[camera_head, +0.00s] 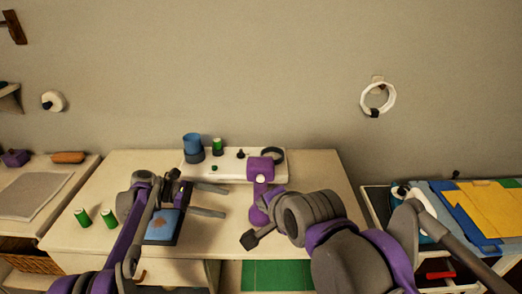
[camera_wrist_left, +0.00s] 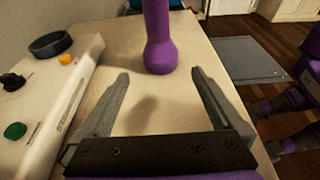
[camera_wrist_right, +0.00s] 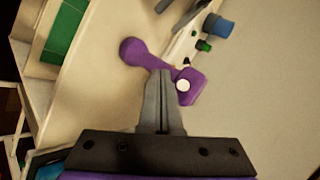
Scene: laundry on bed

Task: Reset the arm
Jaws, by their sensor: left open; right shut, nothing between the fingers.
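My left gripper (camera_head: 224,200) is open and empty over the table, left of a purple stemmed object (camera_head: 259,192) with a white round spot. In the left wrist view the purple object's rounded end (camera_wrist_left: 160,55) shows beyond the open fingers (camera_wrist_left: 160,80), apart from them. My right gripper (camera_head: 250,239) is at the table's front, right of my left one. In the right wrist view its fingers (camera_wrist_right: 160,75) are shut and empty. They overlap the purple object (camera_wrist_right: 185,92) in the picture; I cannot tell whether they touch it.
The table (camera_head: 130,175) bears a white panel (camera_head: 228,172) with a blue cup (camera_head: 192,142) and a dark ring (camera_head: 272,154). Two green cans (camera_head: 83,218) and a blue-faced tablet-like item (camera_head: 163,226) are at the left. Bare tabletop lies at the back left.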

